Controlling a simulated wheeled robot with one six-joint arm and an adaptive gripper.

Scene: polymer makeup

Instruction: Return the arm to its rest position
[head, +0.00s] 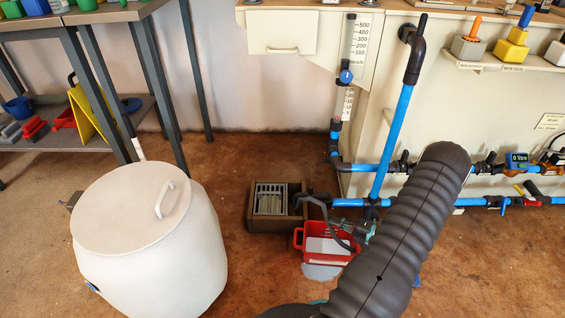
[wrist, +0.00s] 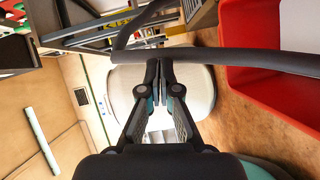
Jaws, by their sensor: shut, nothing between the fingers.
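My gripper (wrist: 164,68) shows in the wrist view with its two fingers together and nothing between them. The red basket also fills the right side of the wrist view (wrist: 253,40). A dark curved bar (wrist: 230,60) crosses the wrist view close to the fingertips; it looks like the basket's handle, and I cannot tell whether they touch.
A large white lidded drum (head: 150,255) stands on the left. A brown box with a grate (head: 270,221) is beside the basket. Blue pipes (head: 391,135) run along the cream bench behind. A grey-legged table (head: 160,85) stands at the back left. Brown floor is open at the lower right.

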